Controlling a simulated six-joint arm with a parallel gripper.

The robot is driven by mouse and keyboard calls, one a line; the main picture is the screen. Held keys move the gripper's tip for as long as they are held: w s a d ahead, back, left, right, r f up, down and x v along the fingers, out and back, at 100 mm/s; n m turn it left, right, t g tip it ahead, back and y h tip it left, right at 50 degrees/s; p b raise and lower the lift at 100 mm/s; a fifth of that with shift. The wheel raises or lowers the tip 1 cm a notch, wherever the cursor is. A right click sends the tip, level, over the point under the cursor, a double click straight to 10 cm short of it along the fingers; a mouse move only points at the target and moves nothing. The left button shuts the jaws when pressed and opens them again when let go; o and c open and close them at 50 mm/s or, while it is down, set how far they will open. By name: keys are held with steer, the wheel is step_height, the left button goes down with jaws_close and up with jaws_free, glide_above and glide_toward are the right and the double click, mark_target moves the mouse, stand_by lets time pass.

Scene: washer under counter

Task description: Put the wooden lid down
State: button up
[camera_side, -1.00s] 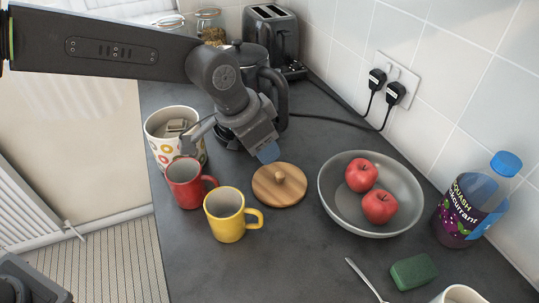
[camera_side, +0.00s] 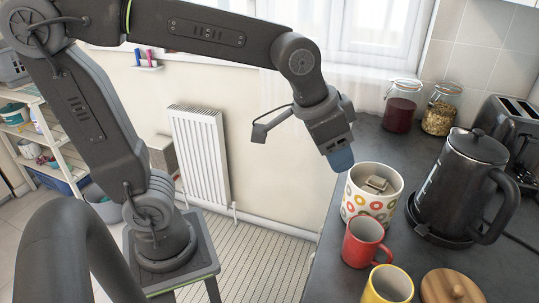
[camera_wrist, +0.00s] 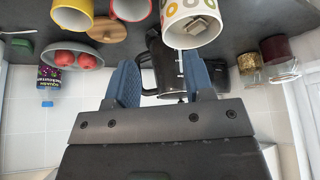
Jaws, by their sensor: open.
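The round wooden lid (camera_side: 450,287) with its knob lies flat on the dark counter, partly cut off at the bottom of the side view. It also shows in the wrist view (camera_wrist: 107,29). My gripper (camera_side: 340,160) is up in the air at the counter's edge, above and left of the patterned pot (camera_side: 352,208), well away from the lid. In the wrist view my gripper (camera_wrist: 160,82) has its two blue fingers apart with nothing held between them. The pot is uncovered, with small pale things inside.
A red mug (camera_side: 361,243) and a yellow mug (camera_side: 388,287) stand between pot and lid. A black kettle (camera_side: 455,185), a toaster (camera_side: 515,130) and glass jars (camera_side: 401,105) stand behind. A bowl (camera_wrist: 88,64) with red apples and a bottle (camera_wrist: 49,82) show in the wrist view.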

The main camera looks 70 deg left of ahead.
steer(key=s+a+f+n+y, duration=0.1)
steer(key=s+a+f+n, duration=0.2)
steer(key=s+a, duration=0.4)
steer(key=s, duration=0.3)
steer(key=shift+s+t, duration=0.2)
steer(key=shift+t, duration=0.1)
